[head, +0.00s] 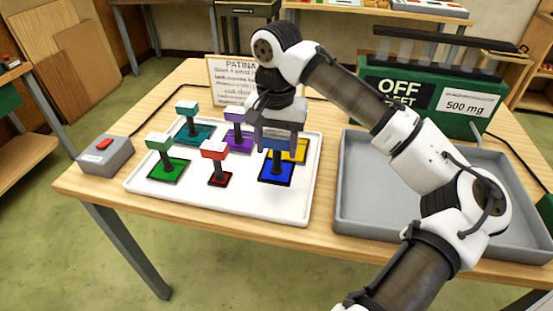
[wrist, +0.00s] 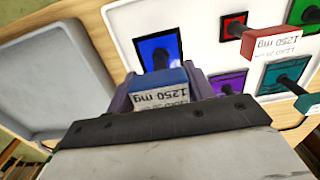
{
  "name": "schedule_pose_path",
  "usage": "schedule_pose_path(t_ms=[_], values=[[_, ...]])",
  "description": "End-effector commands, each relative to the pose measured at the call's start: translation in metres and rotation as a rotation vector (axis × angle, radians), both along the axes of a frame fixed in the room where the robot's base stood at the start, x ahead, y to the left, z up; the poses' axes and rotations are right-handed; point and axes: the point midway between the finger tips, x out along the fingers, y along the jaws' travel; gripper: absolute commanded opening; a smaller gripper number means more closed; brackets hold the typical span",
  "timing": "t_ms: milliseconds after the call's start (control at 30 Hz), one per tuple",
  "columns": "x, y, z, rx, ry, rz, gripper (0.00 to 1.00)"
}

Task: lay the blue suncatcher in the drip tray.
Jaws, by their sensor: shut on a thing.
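The blue suncatcher (head: 275,172) is a dark-framed blue square with an upright post and a blue-topped tag block. It lies at the right front of the white tray. My gripper (head: 278,144) is above it, shut on its tag block. In the wrist view the blue-topped block (wrist: 160,84), marked 1250 mg, sits between my gripper's fingers (wrist: 162,90), with the blue pane (wrist: 160,48) beyond. I cannot tell whether the pane still touches the white tray. The drip tray (head: 362,225) is grey, shallow and empty, to the right; its grey floor also shows in the wrist view (wrist: 55,80).
The white tray (head: 215,203) holds several other suncatchers, including green (head: 168,170), red (head: 219,180), teal (head: 205,130), purple (head: 240,143) and yellow (head: 301,150). A grey box with a red button (head: 104,155) stands left. A green OFF machine (head: 430,110) stands behind the drip tray.

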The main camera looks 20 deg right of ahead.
Motion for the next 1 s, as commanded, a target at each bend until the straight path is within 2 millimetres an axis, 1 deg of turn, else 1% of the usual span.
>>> schedule_pose_path(t_ms=[167, 300, 400, 500, 700, 833, 867, 1000], values=[[0.000, 0.000, -0.014, 0.000, 0.001, -0.001, 0.26], [0.000, 0.000, -0.036, 0.001, 0.001, 0.000, 0.26], [0.000, 0.000, -0.047, 0.000, 0.000, -0.001, 0.26], [0.000, 0.000, -0.051, 0.001, -0.001, 0.000, 0.26], [0.000, 0.000, -0.051, 0.001, -0.001, 0.000, 0.26], [0.000, 0.000, -0.055, 0.002, 0.000, 0.000, 0.26], [0.000, 0.000, -0.055, 0.001, -0.001, 0.000, 0.55], [0.000, 0.000, -0.054, 0.001, -0.001, 0.000, 0.73]])
